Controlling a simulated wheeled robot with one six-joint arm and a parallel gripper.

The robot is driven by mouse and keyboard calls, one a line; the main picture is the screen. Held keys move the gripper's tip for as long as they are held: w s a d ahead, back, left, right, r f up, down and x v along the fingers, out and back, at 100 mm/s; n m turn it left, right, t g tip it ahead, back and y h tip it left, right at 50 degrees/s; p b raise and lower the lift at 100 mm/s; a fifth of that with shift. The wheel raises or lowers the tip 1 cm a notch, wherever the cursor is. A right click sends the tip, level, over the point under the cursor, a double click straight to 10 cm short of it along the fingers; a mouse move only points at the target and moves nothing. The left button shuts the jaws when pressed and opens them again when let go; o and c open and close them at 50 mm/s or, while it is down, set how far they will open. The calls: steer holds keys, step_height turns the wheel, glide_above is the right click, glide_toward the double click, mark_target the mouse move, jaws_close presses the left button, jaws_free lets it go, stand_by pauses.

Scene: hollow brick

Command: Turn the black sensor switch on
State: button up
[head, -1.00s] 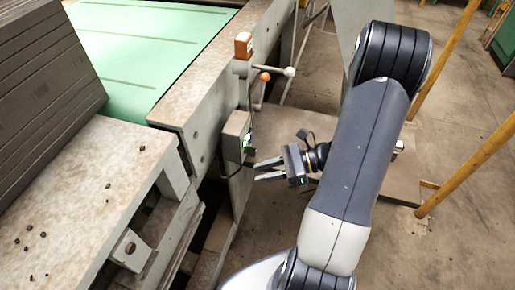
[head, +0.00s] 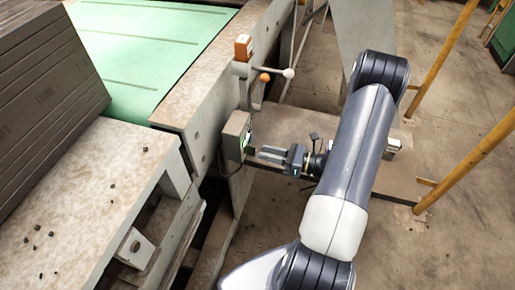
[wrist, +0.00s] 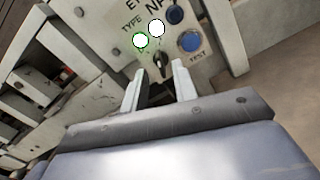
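The black sensor switch (wrist: 162,63) is a small dark knob on a grey panel (wrist: 196,66), seen in the wrist view. It appears beyond and between my fingertips; I cannot tell whether they touch it. My gripper (wrist: 158,74) is open, its two pale fingers apart with nothing held between them. In the head view my gripper (head: 262,155) points left at the grey control box (head: 235,136), close to its face. The switch itself is too small to make out there.
The panel also has blue buttons (wrist: 190,41) and white lights (wrist: 140,41), one ringed green. A lever with an orange knob (head: 265,77) stands above the box. A green conveyor belt (head: 150,60) and stacked brown slabs (head: 45,70) are left. Yellow posts (head: 465,165) stand right.

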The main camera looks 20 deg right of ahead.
mark_target(250, 150)
steer(key=shift+x, duration=1.95)
steer(key=shift+s, duration=0.1)
jaws_close()
